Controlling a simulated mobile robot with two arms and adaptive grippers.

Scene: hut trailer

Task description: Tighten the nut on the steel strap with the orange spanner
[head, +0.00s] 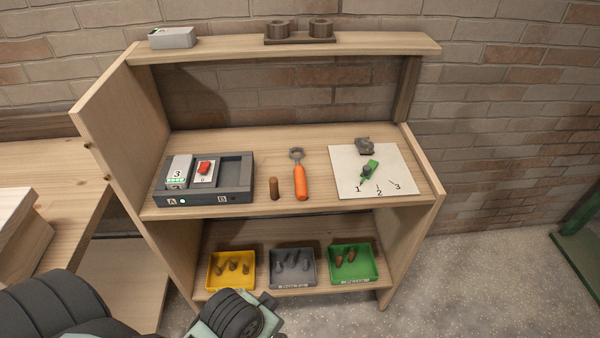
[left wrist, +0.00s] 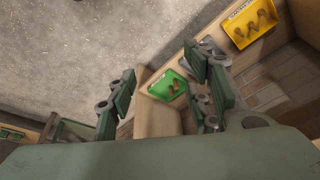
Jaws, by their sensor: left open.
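The orange spanner (head: 300,182) lies on the upper shelf of the wooden bench, its grey ring end toward the back. To its right lies a white sheet (head: 400,170) marked 1, 2 and 3. A small grey metal piece (head: 364,145) stands at the sheet's back, with a green pointer-like part (head: 369,171) in front. I cannot make out the nut or tell whether the grey piece is the steel strap. My left gripper's fingers (left wrist: 163,92) are spread and empty in the left wrist view, away from the spanner. My right gripper is not in view.
A grey box (head: 240,194) with slots A and B and a brown peg (head: 274,188) stand left of the spanner. Yellow (head: 212,284), grey (head: 272,282) and green (head: 372,277) bins sit on the lower shelf. A side panel (head: 115,110) bounds the bench's left.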

